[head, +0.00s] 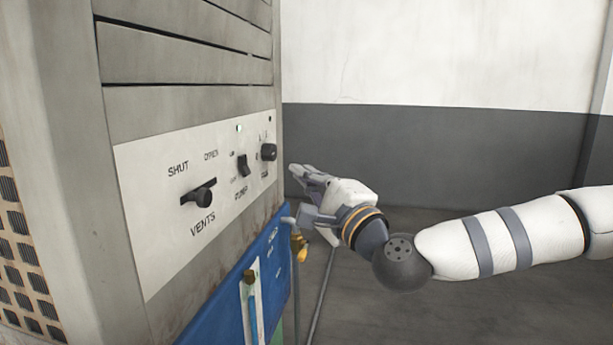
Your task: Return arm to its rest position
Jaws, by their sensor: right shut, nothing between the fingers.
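My right arm (470,247) comes in from the right, white with grey bands, and reaches toward the cabinet's control panel. My right gripper (300,172) is shut and empty, a little to the right of the panel's right edge in the picture. Its fingers point left. I cannot tell the exact gap between the fingertips and the cabinet. My left gripper is not in view.
The grey cabinet (185,52) fills the left. Its white panel (150,160) carries a vents lever (200,194), a dark switch (243,165) and a black knob (269,152). Below are a blue panel (220,310) and a yellow fitting (300,248). Floor at right looks clear.

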